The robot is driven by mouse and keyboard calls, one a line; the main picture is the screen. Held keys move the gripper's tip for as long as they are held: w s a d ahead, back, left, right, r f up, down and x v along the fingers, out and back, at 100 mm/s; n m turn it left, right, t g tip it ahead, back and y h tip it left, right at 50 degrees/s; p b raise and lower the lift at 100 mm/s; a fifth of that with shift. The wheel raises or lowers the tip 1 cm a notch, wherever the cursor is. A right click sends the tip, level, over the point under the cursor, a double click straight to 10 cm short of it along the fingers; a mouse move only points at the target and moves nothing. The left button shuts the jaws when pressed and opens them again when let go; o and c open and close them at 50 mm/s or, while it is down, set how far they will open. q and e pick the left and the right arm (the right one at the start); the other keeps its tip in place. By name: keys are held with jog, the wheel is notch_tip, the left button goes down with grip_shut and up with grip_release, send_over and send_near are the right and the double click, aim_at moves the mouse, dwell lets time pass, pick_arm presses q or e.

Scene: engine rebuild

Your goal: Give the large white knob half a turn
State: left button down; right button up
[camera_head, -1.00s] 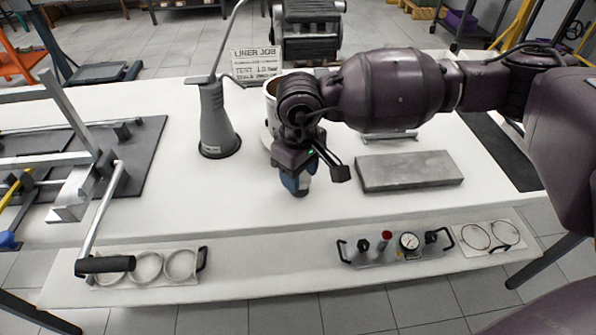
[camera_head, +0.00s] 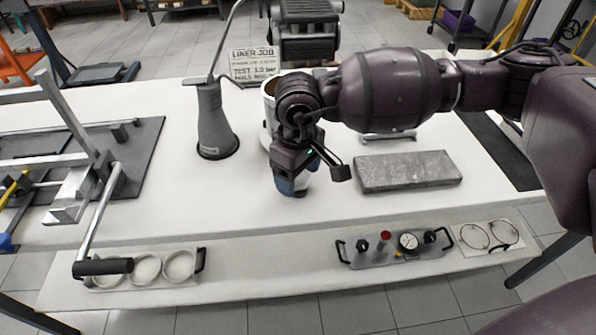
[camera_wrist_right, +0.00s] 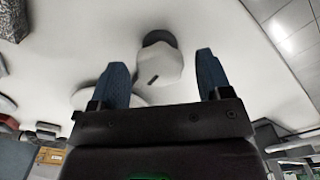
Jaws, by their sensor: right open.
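My right gripper (camera_head: 291,186) points down over the white table, its blue fingers low in the head view. In the right wrist view the right gripper (camera_wrist_right: 163,78) is open, with a blue finger on each side. A white knob (camera_wrist_right: 157,70) with a short dark mark shows beyond and between the fingers, with a dark grey round part at its far end. I see a gap between the knob and each finger. In the head view I cannot make out the knob; my wrist and gripper may hide it. My left gripper is not in view.
A grey cone-shaped stand (camera_head: 215,125) is left of my right arm, with a white cylinder (camera_head: 268,100) partly behind the wrist. A grey slab (camera_head: 407,171) lies to the right. A gauge panel (camera_head: 392,252) and a ring tray (camera_head: 188,284) lie along the front.

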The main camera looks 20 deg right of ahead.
jog(key=shift+r, duration=0.5)
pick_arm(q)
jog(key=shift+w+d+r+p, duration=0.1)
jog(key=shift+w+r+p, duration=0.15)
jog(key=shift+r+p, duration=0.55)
pick_arm(e)
notch_tip(320, 180, up, 10)
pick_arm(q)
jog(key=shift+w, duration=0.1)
pick_arm(e)
jog(key=shift+f, duration=0.15)
